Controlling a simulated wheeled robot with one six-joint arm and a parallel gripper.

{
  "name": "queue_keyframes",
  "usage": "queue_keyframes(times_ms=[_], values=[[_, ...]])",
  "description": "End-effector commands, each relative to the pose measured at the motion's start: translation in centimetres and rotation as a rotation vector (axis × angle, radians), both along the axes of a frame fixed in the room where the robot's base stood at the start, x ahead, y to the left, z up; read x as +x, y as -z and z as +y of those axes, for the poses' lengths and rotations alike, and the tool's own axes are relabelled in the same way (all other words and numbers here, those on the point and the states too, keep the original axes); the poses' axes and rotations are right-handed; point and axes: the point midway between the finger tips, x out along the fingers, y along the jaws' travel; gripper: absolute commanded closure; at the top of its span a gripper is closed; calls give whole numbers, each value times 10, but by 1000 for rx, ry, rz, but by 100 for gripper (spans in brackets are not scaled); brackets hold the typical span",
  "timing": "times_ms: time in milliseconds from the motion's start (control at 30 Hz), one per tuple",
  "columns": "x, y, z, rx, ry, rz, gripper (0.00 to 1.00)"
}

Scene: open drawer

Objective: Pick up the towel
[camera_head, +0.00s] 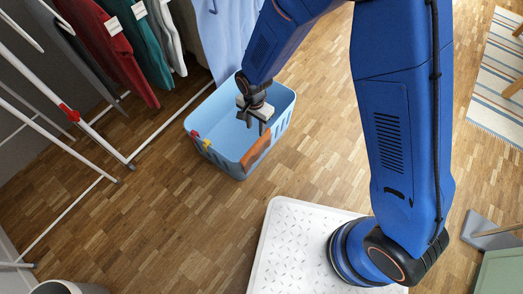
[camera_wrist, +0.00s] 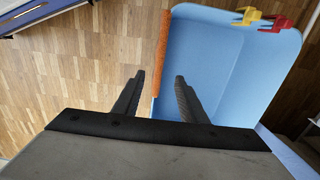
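An orange strip (camera_head: 256,149) lies along the near right rim of a light blue basket (camera_head: 238,168). I cannot tell whether it is the towel or a handle grip; it also shows in the wrist view (camera_wrist: 162,52). No other clear towel shows. My gripper (camera_head: 262,125) points down over the basket, close to the orange strip. In the wrist view my gripper (camera_wrist: 160,76) has its two dark fingers apart with nothing held between them. The visible part of the basket's inside (camera_wrist: 205,50) looks bare.
Red and yellow pegs (camera_head: 202,139) are clipped to the basket's left rim. Clothes (camera_head: 130,40) hang on a white rack (camera_head: 100,140) at left. A striped rug (camera_head: 498,85) lies at right. Open wooden floor (camera_head: 180,220) surrounds the basket.

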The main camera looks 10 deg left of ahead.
Motion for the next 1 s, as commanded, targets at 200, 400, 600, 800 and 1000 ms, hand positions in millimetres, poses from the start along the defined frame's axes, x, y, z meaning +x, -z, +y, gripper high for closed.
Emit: queue_keyframes(times_ms=[200, 400, 600, 800, 1000], values=[[-1, 27, 0, -3, 0, 2, 62], [-1, 57, 0, -3, 0, 2, 62], [-1, 87, 0, -1, 0, 2, 62], [-1, 111, 0, -1, 0, 2, 62], [-1, 121, 1, 0, 0, 0, 62]])
